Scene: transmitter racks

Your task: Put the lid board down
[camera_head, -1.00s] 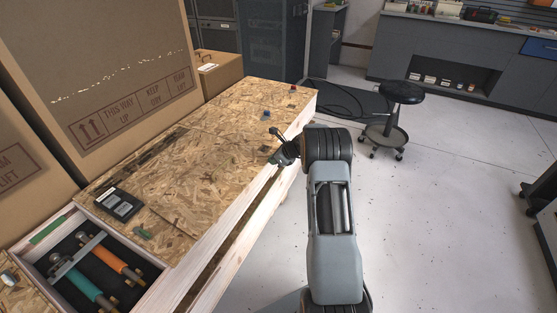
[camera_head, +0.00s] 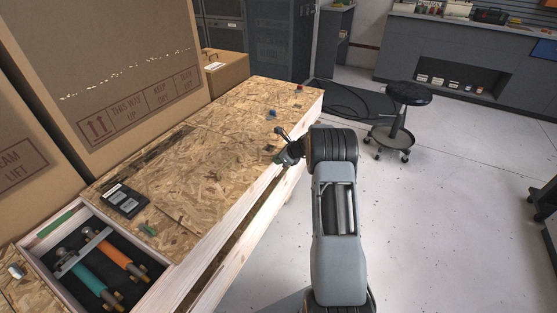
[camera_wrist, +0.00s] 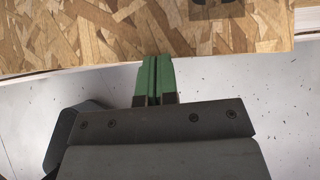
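The OSB board (camera_head: 215,155) forms the flat top of a long wooden crate; I cannot tell where a separate lid board begins or ends. It also fills the top of the wrist view (camera_wrist: 100,30). My gripper (camera_head: 281,140) is at the right long edge of this top, partly hidden by my own wrist. In the wrist view, its green fingers (camera_wrist: 155,66) are together with only a thin dark line between them. Their tips overlap the board's edge in the picture; contact is unclear. Nothing shows held between them.
The crate's open near end (camera_head: 152,292) holds tools with orange and teal handles. A black device (camera_head: 124,200) and small blue (camera_head: 271,114) and red (camera_head: 299,88) items lie on top. Large cartons (camera_head: 110,70) stand left.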

